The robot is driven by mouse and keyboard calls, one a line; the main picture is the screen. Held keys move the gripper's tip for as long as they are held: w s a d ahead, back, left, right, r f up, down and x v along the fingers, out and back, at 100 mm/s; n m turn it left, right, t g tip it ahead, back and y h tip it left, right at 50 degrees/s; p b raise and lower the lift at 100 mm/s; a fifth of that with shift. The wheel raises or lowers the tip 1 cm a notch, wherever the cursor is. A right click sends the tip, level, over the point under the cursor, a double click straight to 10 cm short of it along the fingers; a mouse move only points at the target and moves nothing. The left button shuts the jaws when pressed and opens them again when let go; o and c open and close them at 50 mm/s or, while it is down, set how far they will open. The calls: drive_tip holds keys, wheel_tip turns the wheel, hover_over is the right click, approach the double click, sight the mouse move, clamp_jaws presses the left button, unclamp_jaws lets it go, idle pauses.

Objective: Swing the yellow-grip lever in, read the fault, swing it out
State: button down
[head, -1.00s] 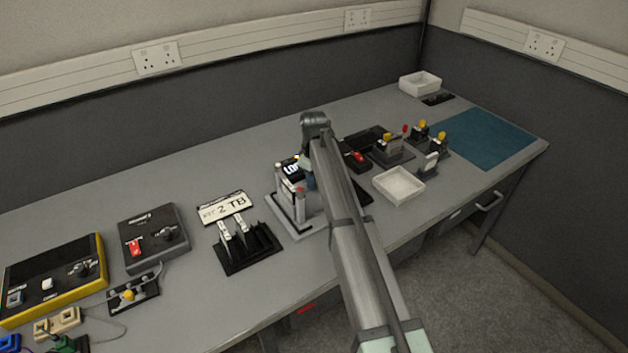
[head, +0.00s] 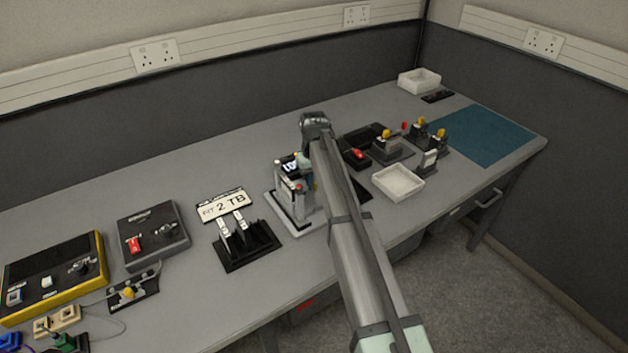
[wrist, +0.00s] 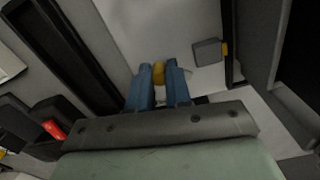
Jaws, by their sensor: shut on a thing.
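The yellow grip (wrist: 158,73) of the lever shows between the two blue fingertips of my gripper (wrist: 159,84) in the wrist view. My gripper is shut on it. In the head view my wrist and arm cover most of the lever. The fixture (head: 292,208) there has a pale base, upright posts and grey parts between them. A small dark display (head: 291,166) with pale characters sits behind the fixture, partly hidden by my gripper. Its characters are too small to read.
A pedal-like black stand (head: 247,247) and a "2 TB" sign (head: 222,206) stand left of the fixture. A white tray (head: 398,183) and yellow-knobbed switch blocks (head: 389,150) lie right of my arm. Bare bench lies behind the sign.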

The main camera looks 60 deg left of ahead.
idle(0.4)
drive_tip(key=c, duration=1.1)
unclamp_jaws()
drive_tip(key=shift+o, duration=0.2)
wheel_tip(320, 180, up, 14)
drive_tip(key=shift+f, duration=0.1)
